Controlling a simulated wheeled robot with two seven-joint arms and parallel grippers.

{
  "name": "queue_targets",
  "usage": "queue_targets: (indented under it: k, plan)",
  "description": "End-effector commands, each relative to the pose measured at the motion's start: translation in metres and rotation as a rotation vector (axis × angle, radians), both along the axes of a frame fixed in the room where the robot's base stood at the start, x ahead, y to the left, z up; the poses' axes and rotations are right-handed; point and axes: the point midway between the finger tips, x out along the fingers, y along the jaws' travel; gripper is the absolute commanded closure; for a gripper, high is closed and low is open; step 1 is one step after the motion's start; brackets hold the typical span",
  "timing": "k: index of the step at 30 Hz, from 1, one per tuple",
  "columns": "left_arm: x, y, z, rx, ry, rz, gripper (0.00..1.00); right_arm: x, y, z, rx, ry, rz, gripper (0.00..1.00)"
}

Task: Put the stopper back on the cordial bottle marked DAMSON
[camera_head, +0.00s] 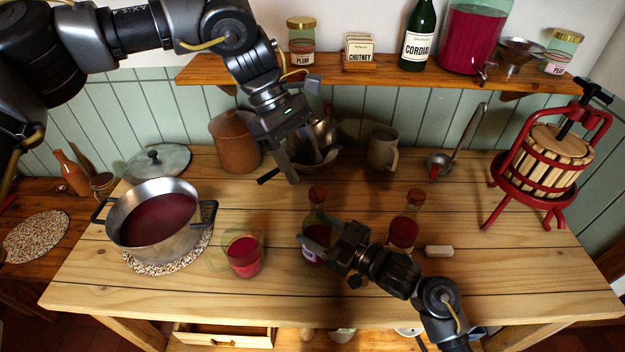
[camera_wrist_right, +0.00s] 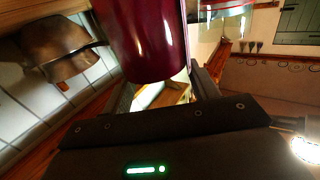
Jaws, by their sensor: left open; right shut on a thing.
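Two small bottles of dark red liquid stand on the table in the head view. The left bottle (camera_head: 317,215) has a brown top and part of a pale label low on its side. My right gripper (camera_head: 322,244) is shut around its body and hides part of it. In the right wrist view a dark red bottle (camera_wrist_right: 148,40) fills the space between the fingers. The right bottle (camera_head: 404,233) also has a brown top and stands partly behind my right arm. I cannot read DAMSON on either. My left gripper (camera_head: 305,168) is open and empty, above and behind the left bottle.
A pot of red liquid (camera_head: 155,220) and a glass jug (camera_head: 243,255) stand to the left. A pale block (camera_head: 438,251) lies right of the bottles. The front right table is clear.

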Motion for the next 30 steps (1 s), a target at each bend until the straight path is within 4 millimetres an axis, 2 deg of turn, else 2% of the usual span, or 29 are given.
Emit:
queue_targets:
  k: [3,9,19,20,25,30]
  plan:
    - [0.006,0.008,0.018,-0.001,-0.001,0.002,0.44,0.0,0.0,0.0,0.0,0.0,0.0,0.81]
    - [0.011,0.016,0.033,0.001,0.001,0.002,0.44,0.0,0.0,0.0,0.0,0.0,0.0,0.81]
    - [0.011,0.017,0.036,0.0,0.001,0.0,0.44,0.0,0.0,0.0,0.0,0.0,0.0,0.81]
    - [0.011,0.017,0.036,0.0,0.001,0.0,0.44,0.0,0.0,0.0,0.0,0.0,0.0,0.39]
    - [0.011,0.017,0.036,0.0,0.001,0.0,0.44,0.0,0.0,0.0,0.0,0.0,0.0,0.17]
    - [0.011,0.017,0.036,0.0,0.001,0.0,0.44,0.0,0.0,0.0,0.0,0.0,0.0,0.15]
